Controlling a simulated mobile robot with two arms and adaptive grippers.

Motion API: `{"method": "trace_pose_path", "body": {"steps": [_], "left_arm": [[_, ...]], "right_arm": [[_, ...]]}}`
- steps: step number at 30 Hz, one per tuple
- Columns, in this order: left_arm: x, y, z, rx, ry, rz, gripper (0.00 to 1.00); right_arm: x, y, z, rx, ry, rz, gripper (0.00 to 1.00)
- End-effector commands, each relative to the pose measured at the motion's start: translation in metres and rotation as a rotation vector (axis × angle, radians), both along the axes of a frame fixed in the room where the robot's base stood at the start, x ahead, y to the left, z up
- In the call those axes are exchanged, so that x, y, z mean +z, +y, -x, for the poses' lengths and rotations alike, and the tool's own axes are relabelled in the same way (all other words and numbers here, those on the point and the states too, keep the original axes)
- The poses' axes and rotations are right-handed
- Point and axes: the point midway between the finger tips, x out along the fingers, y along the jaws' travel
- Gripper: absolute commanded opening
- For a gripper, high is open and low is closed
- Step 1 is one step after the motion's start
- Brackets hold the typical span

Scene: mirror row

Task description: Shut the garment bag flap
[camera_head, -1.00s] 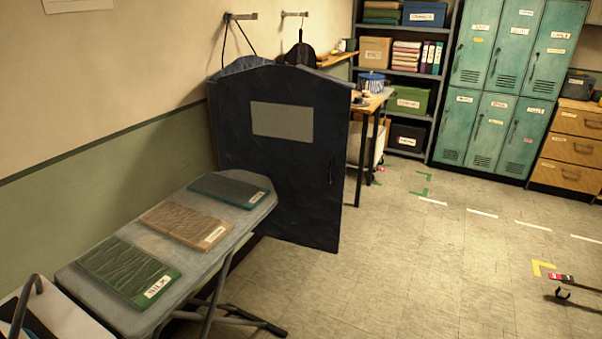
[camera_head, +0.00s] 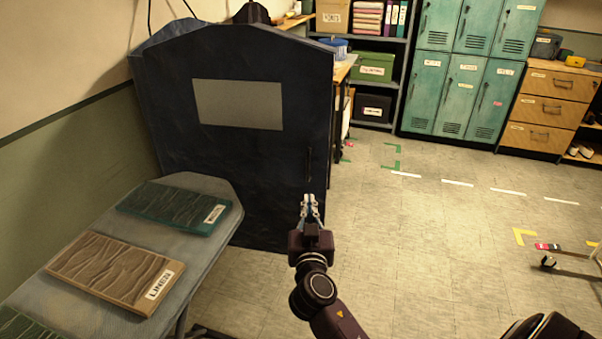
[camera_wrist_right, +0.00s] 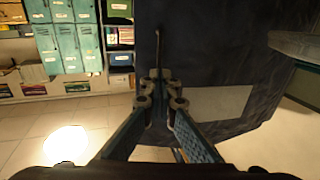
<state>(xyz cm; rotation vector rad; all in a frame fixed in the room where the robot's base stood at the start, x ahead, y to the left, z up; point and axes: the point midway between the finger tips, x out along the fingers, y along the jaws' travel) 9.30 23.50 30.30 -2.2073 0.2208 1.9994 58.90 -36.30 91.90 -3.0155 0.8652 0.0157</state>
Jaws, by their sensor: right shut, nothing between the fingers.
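The garment bag flap (camera_head: 240,160) is a dark navy panel with a grey rectangle on it. It stands upright, angled out from the wall, and part of the bag body (camera_head: 172,38) shows behind its upper left. A thin dark upright handle (camera_head: 309,165) is near its right edge; it also shows in the right wrist view (camera_wrist_right: 157,48). My right gripper (camera_head: 310,198) is shut and empty, just below the handle in the head view. In the right wrist view its fingertips (camera_wrist_right: 158,88) are close in front of the flap; contact cannot be told. My left gripper is out of view.
An ironing board (camera_head: 210,250) with a teal pad (camera_head: 170,208) and a brown pad (camera_head: 115,270) stands at the left, near the flap's lower left. Teal lockers (camera_head: 470,70), shelves and wooden drawers (camera_head: 545,105) line the back. The floor (camera_head: 420,240) to the right is mostly clear.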

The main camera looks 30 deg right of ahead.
Motion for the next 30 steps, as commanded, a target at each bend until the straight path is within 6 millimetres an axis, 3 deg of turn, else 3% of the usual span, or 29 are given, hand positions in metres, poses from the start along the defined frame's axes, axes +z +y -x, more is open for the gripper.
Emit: {"method": "trace_pose_path", "body": {"steps": [6,15,19,30], "left_arm": [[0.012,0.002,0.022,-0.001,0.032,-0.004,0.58],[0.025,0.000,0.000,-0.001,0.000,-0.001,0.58],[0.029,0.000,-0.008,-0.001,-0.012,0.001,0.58],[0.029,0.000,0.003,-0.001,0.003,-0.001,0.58]], "right_arm": [[0.004,-0.025,-0.039,0.000,0.000,0.004,0.00],[0.002,-0.053,-0.084,0.000,0.002,0.005,0.00],[0.000,-0.059,-0.095,0.001,0.002,0.002,0.00],[-0.002,-0.065,-0.104,0.001,0.001,0.000,0.00]]}}
